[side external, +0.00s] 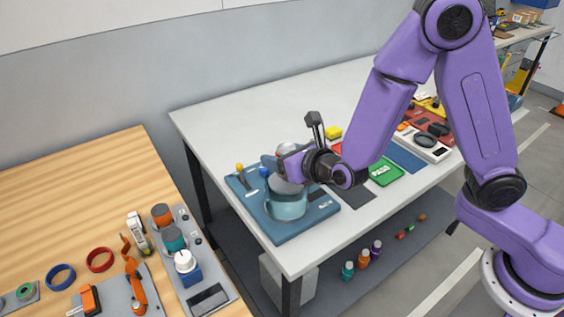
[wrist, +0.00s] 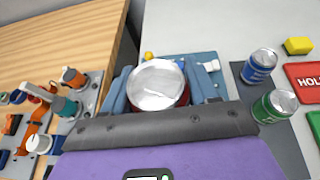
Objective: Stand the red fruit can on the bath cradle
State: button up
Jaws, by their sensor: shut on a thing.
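The red fruit can (wrist: 183,97) is between the fingers of my gripper (wrist: 157,88) in the wrist view. Its silver lid faces the camera, and only a strip of its red side shows. My gripper (side external: 280,165) is shut on it, above the round teal bath (side external: 287,207) in the side view. The bath stands on a blue base plate (side external: 248,198) at the near left corner of the white table. A grey rounded surface (side external: 288,186) shows between gripper and bath; I cannot tell whether it is can or cradle. Whether the can touches the cradle is hidden.
A blue can (wrist: 259,65) and a green can (wrist: 275,105) stand on a dark mat right of the bath. A yellow block (wrist: 298,46) and a red HOLD tray (wrist: 304,82) lie beyond. The wooden bench (side external: 75,185) at left holds tools.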

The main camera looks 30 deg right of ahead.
jog(key=shift+f, duration=0.9)
jog(key=shift+f, duration=0.1)
jog(key=o, duration=1.1)
jog(key=shift+o, duration=0.2)
jog(key=shift+s+r, duration=0.2)
jog(key=shift+s, duration=0.1)
jog(key=v, duration=1.1)
jog(key=shift+s, duration=0.25)
jog(key=shift+d, duration=0.1)
